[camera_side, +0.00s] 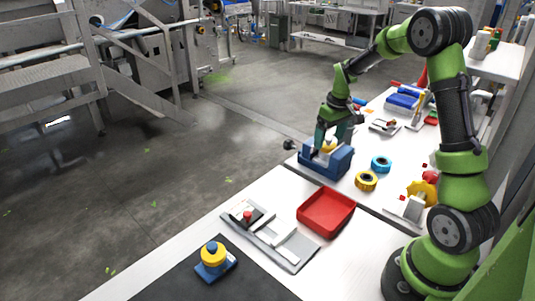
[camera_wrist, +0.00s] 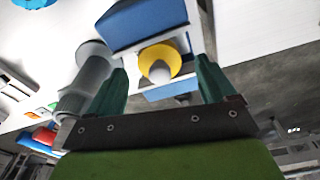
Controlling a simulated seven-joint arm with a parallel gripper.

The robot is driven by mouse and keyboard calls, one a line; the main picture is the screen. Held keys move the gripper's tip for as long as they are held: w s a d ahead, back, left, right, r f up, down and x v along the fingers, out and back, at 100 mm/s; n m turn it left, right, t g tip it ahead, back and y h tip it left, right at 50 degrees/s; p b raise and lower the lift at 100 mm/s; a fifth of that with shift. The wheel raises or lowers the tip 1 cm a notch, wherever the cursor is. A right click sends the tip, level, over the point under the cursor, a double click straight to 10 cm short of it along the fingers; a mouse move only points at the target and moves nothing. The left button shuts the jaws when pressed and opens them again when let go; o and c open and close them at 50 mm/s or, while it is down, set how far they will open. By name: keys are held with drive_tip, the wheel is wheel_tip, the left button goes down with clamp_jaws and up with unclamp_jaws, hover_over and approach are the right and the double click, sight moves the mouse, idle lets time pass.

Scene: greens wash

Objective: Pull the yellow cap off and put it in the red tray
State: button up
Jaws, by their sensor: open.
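The yellow cap (camera_side: 328,147) sits in a blue vise (camera_side: 341,161) on the far part of the bench. In the wrist view the yellow cap (camera_wrist: 174,55) shows as a yellow round with a pale grey middle, between the two blue blocks of the vise (camera_wrist: 140,22). My gripper (camera_side: 327,142) is low over the vise, its fingers open on either side of the cap. In the wrist view my gripper (camera_wrist: 161,68) shows gaps between both fingers and the cap. The red tray (camera_side: 326,212) is empty, on the bench nearer the side camera.
A blue ring (camera_side: 381,163) and a yellow ring (camera_side: 366,181) lie right of the vise. A grey plate with a red knob (camera_side: 248,215) lies left of the tray. A yellow cylinder with a blue knob (camera_side: 212,262) stands on a dark mat. A grey cylindrical part (camera_wrist: 90,72) is beside the vise.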

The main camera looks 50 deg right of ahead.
sight(329, 138)
drive_tip(key=shift+w+f, duration=0.1)
drive_tip(key=shift+f, duration=0.7)
drive_tip(key=shift+c, duration=0.3)
drive_tip(key=c, duration=1.2)
drive_tip(key=shift+r, duration=0.1)
drive_tip(key=shift+r, duration=0.2)
drive_tip(key=shift+r, duration=1.25)
drive_tip(key=shift+r, duration=0.15)
drive_tip(key=shift+r, duration=1.85)
